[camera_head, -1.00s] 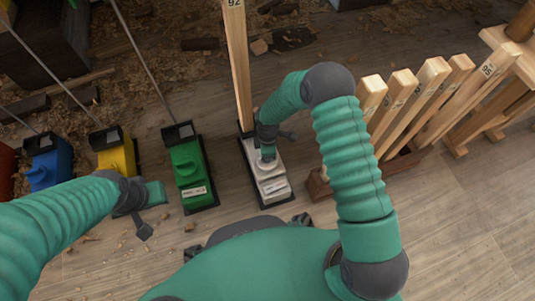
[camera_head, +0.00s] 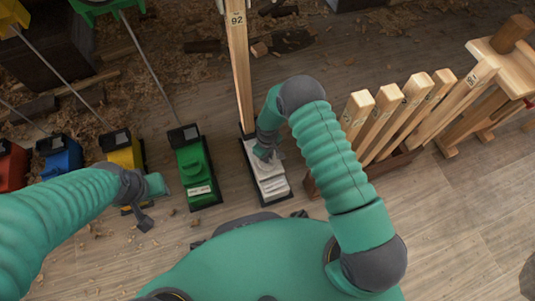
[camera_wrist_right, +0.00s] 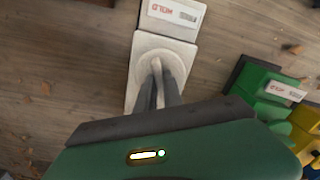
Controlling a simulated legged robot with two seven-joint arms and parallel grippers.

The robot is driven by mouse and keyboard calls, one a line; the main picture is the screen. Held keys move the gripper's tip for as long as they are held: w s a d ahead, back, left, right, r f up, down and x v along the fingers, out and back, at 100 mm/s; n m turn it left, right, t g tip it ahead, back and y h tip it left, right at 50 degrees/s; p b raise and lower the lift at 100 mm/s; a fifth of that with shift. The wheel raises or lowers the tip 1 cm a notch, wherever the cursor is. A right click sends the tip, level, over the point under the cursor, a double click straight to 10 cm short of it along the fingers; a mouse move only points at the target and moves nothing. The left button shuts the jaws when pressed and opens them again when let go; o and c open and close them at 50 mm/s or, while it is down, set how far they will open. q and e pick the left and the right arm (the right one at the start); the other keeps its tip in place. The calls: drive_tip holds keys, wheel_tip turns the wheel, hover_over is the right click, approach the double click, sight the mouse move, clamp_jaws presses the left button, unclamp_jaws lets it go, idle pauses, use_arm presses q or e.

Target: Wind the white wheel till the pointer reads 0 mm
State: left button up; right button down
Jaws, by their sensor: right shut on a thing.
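The white unit (camera_head: 272,185) stands on the floor in front of me, on a dark base plate, with a wooden post marked 92 (camera_head: 238,50) rising behind it. In the right wrist view the white housing (camera_wrist_right: 181,50) has a round white wheel part (camera_wrist_right: 150,66) under my fingers. My right gripper (camera_head: 265,152) reaches down onto it; its two dark fingers (camera_wrist_right: 157,85) are close together, shut on the white wheel, which they largely hide. No pointer or mm scale is readable. My left gripper (camera_head: 146,205) hangs empty near the yellow unit; its jaw opening is unclear.
Green (camera_head: 195,175), yellow (camera_head: 122,155), blue (camera_head: 60,158) and red (camera_head: 12,165) units stand in a row to the left, with thin rods rising behind. A rack of wooden posts (camera_head: 405,100) and a wooden trestle (camera_head: 497,65) stand right. Shavings litter the floor.

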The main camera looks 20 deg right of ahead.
drive_tip(key=shift+m+p, duration=0.5)
drive_tip(key=shift+m, duration=0.7)
drive_tip(key=shift+w, duration=0.1)
drive_tip(key=c, duration=1.5)
unclamp_jaws()
wheel_tip(320, 180, up, 17)
drive_tip(key=p, duration=0.8)
drive_tip(key=shift+f, duration=0.15)
